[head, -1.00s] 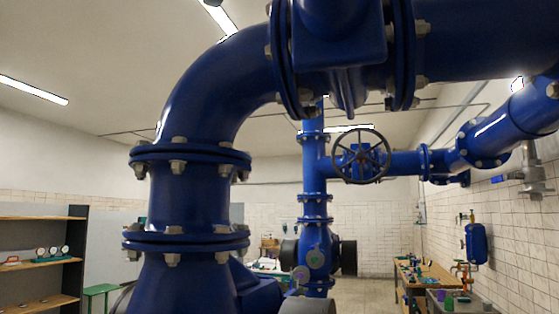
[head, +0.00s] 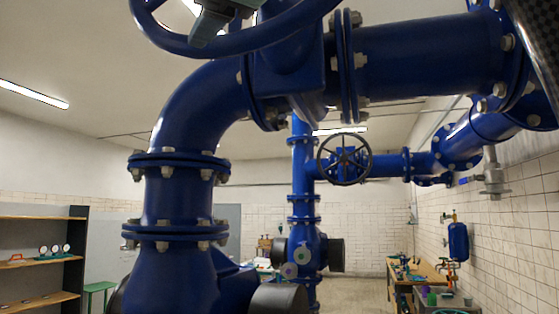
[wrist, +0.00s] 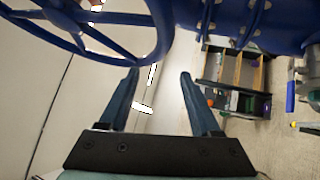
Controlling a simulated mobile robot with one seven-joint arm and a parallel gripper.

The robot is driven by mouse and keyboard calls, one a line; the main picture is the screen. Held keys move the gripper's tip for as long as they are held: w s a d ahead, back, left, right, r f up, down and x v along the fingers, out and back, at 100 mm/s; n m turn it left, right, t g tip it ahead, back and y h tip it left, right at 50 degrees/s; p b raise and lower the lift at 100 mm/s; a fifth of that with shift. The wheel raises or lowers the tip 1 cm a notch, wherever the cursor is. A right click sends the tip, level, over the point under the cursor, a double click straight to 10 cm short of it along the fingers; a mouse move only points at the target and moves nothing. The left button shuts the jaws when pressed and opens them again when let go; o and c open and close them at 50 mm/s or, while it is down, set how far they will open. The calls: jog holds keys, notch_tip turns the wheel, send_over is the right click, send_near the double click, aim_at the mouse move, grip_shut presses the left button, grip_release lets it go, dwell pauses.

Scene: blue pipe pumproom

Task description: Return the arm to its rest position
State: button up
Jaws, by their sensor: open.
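My gripper (wrist: 158,76) is open in the wrist view, its two dark blue fingers apart with nothing between them. A large blue spoked handwheel (wrist: 112,73) fills the upper left of the wrist view, close to the left fingertip; I cannot tell whether they touch. A blue handwheel (head: 185,45) also shows at the top of the head view, cut off by the edge. A dark patterned link of my arm (head: 538,35) shows at the top right.
Thick blue flanged pipe (head: 430,65) crosses the head view and bends down at left. A smaller dark handwheel (head: 321,165) sits on the pipe behind. A shelf (head: 40,262) stands at left, a workbench (head: 425,268) at right. Open floor shows between them in the distance.

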jog(key=d+f+m+t+h+b, duration=0.2)
jog(key=f+m+t+h, duration=0.1)
jog(key=f+m, duration=0.5)
jog(key=s+d+f+m+t+h+b, duration=0.1)
jog(key=d+f+m+t+h+b, duration=0.1)
jog(key=f+m, duration=0.5)
jog(key=s+d+f+m+t+h+b, duration=0.1)
jog(key=d+f+m+t+h+b, duration=0.2)
jog(key=f, duration=1.1)
jog(key=m+h, duration=0.2)
jog(key=m, duration=0.3)
jog(key=shift+d+m+t, duration=0.3)
jog(key=shift+d, duration=0.1)
